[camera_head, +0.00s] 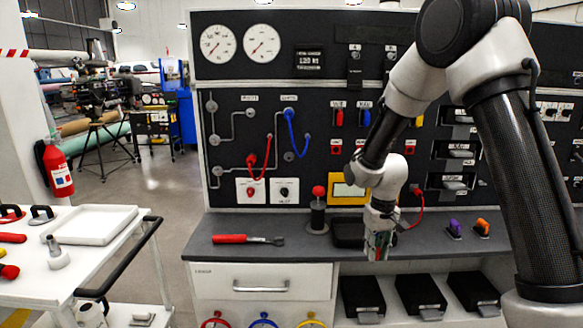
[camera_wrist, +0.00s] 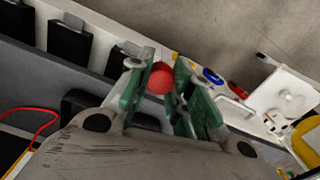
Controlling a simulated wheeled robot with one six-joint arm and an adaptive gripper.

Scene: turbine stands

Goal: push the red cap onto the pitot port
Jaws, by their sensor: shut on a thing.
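My gripper (camera_head: 379,246) hangs from the arm at the front edge of the bench, pointing down. In the wrist view its green fingers (camera_wrist: 160,88) are shut on a small round red thing, which looks like the red cap (camera_wrist: 161,78). In the head view the fingers mostly hide it. The grey metal fittings (camera_head: 212,106) with pipes are on the left of the black panel, above and left of my gripper. Their labels are too small to read, so I cannot tell which is the pitot port.
A red-handled tool (camera_head: 230,239) lies on the grey bench top (camera_head: 215,222). A red-knobbed lever (camera_head: 318,192) stands left of my gripper. Red (camera_head: 267,160) and blue hoses (camera_head: 291,128) hang on the panel. Black boxes (camera_head: 362,295) fill the lower shelf. A white cart (camera_head: 110,245) stands left.

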